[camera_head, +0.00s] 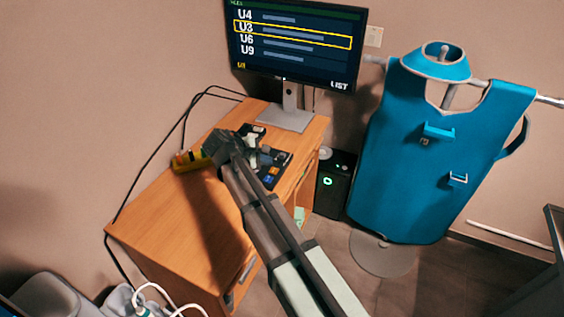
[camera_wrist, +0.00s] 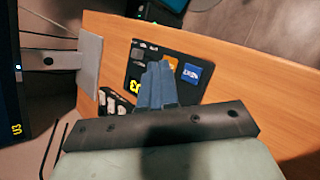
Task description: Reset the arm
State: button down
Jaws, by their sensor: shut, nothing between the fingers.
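My arm reaches up from the bottom right over the wooden desk (camera_head: 150,235) in the head view. My gripper (camera_head: 250,158) is above the desk, near a dark control panel (camera_head: 272,180) with coloured keys. In the wrist view my gripper (camera_wrist: 157,68) has its fingers together, with nothing between them. They overlap the dark panel (camera_wrist: 140,52) and hide part of it. I cannot tell whether the fingertips touch the panel.
A monitor (camera_head: 295,42) listing U4, U3, U6 and U9, with U3 outlined, stands on the desk's back. A yellow-orange object (camera_head: 184,161) lies left of the gripper. A black box (camera_head: 336,185) and a blue apron (camera_head: 430,140) on a stand are right. The desk's front left is clear.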

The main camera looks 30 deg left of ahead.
jog(key=w+d+f+m+g, duration=0.25)
jog(key=d+f, duration=0.25)
jog(key=d, duration=0.4)
jog(key=w+d+f+m+g, duration=0.1)
jog(key=d+f+m, duration=0.35)
jog(key=d, duration=0.45)
jog(key=w+d+f+m+g, duration=0.1)
jog(key=w+d+f+m, duration=0.1)
jog(key=d+f, duration=0.5)
jog(key=s+d+f+m+g+y, duration=0.1)
jog(key=s+d+f+m, duration=0.25)
jog(key=d, duration=0.55)
jog(key=s+d+f+m+g+y, duration=0.25)
jog(key=d+m, duration=0.25)
jog(key=d, duration=0.5)
jog(key=s+d+f+m, duration=0.3)
jog(key=s+d+m, duration=0.15)
jog(key=d, duration=0.45)
jog(key=s+f+g, duration=0.3)
jog(key=s+f, duration=0.7)
jog(key=s, duration=0.4)
jog(key=s+f+g, duration=0.4)
jog(key=s+f, duration=0.7)
jog(key=s, duration=0.3)
jog(key=shift+s+d, duration=0.15)
jog(key=shift+s, duration=0.2)
